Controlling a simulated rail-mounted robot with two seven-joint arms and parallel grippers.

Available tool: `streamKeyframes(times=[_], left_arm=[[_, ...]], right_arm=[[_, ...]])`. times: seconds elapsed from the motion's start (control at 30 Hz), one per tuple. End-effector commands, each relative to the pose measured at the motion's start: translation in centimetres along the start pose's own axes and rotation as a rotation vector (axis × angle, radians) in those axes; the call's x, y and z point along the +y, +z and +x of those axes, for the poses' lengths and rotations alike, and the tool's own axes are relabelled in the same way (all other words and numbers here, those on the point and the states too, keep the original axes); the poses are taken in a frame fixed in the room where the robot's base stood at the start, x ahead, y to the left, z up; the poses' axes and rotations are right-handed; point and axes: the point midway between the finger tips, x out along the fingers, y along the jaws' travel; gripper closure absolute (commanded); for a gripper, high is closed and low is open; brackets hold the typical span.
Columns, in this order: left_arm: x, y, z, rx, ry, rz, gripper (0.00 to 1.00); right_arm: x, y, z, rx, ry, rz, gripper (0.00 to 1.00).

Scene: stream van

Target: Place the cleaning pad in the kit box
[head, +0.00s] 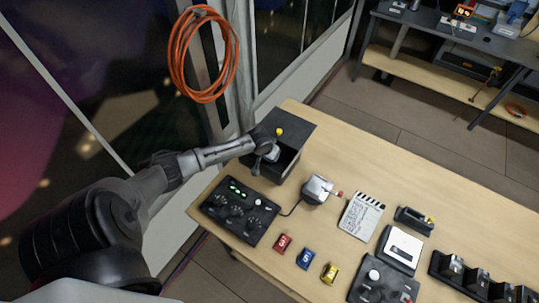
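A black box (301,129), which looks like the kit box, stands at the table's far left end. Its top has a flat black panel and a small yellow knob (279,131). A dark opening shows at its near side. My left gripper (263,162) is at this opening, pointing down, with its fingers small and partly lost against the dark box. I cannot tell whether it holds anything. I cannot pick out the cleaning pad for certain; it may be hidden at the gripper or in the box. My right gripper is not in view.
Near the box are a black control panel (240,211) and a grey cabled device (317,189). Red, blue and yellow numbered blocks (308,259) lie at the near edge. A clapperboard (361,216) and a white-topped device (403,247) stand rightward. The table's back right is clear.

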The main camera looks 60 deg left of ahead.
Motion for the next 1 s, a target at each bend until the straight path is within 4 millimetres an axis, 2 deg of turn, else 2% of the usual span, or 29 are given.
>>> streamKeyframes(times=[0.1,0.5,0.53,0.6,0.8,1.0], left_arm=[[-0.01,0.21,0.64,0.002,0.0,-0.001,0.71],[0.02,0.35,0.96,0.001,0.0,-0.001,0.71],[0.01,0.33,0.93,0.002,0.0,0.0,0.46],[0.01,0.32,0.9,0.002,0.0,0.0,0.4],[0.0,0.32,0.9,0.002,0.0,0.0,0.23],[-0.01,0.31,0.86,0.002,0.0,0.0,0.23]], right_arm=[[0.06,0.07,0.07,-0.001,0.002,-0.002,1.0],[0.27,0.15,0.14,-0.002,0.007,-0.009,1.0],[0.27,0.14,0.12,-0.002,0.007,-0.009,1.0],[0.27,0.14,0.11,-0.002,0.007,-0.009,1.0],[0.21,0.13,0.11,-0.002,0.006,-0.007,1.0],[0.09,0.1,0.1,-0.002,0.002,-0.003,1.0]])
